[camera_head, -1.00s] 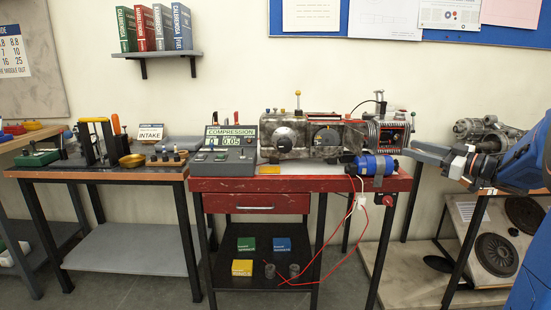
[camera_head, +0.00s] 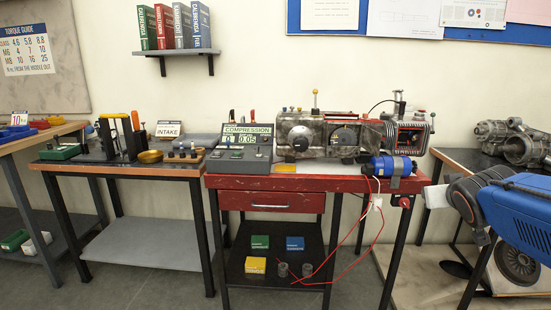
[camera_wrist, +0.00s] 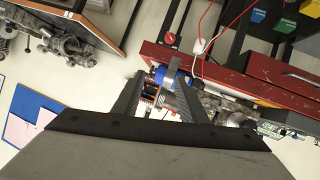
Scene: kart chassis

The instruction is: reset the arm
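My gripper (camera_wrist: 163,80) shows in the wrist view with its two dark fingers apart. Nothing is held between them; the blue motor (camera_wrist: 166,76) and engine parts show beyond the gap. In the head view my blue arm (camera_head: 520,208) comes in from the right edge, right of the red bench (camera_head: 310,184). Its fingertips cannot be made out there.
The red bench carries the engine rig (camera_head: 330,136), the compression box (camera_head: 245,149) and the blue motor (camera_head: 391,167). A red cable (camera_head: 340,235) hangs in front. Gearbox-like parts (camera_head: 515,142) sit on a table at right. Grey floor shows in front at left.

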